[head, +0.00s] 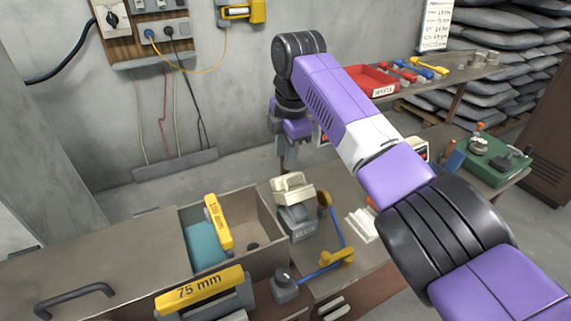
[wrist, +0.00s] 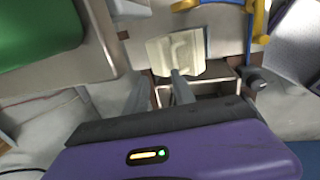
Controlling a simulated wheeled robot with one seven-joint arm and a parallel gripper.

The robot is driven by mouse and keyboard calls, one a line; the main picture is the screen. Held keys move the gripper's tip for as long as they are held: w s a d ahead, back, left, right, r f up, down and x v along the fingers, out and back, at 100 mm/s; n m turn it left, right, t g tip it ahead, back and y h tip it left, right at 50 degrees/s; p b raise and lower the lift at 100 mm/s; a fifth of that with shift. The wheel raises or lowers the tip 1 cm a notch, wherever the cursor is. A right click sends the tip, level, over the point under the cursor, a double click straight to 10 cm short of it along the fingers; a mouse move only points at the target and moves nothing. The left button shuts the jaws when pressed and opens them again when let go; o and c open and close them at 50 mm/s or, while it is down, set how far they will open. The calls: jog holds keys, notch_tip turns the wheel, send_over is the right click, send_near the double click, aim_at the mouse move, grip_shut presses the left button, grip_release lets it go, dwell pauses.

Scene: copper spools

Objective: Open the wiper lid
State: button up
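A cream lid (head: 291,187) with a raised handle sits at the top of a small grey container (head: 298,224) on the bench. I take this to be the wiper lid. In the wrist view the cream lid (wrist: 172,54) shows just beyond my fingertips, its handle facing up. Whether it is fully closed I cannot tell. My gripper (head: 287,166) points down, above and behind the lid in the head view. In the wrist view my gripper (wrist: 157,84) has its two fingers apart with nothing between them. The right fingertip overlaps the lid's lower edge; contact is unclear.
An open bench bin (head: 265,222) with yellow-marked 100 mm (head: 219,222) and 75 mm (head: 200,290) parts lies left of the container. A blue-and-yellow tool (head: 338,257) is to its right. A green machine (head: 490,160) stands farther right. A red tray (head: 368,81) is behind.

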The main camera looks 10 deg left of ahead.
jog(key=shift+s+d+r, duration=0.15)
jog(key=shift+d+r, duration=0.05)
jog(key=shift+r, duration=0.75)
jog(key=shift+s+d+r, duration=0.1)
jog(key=shift+d+r, duration=0.1)
jog(key=shift+r, duration=0.75)
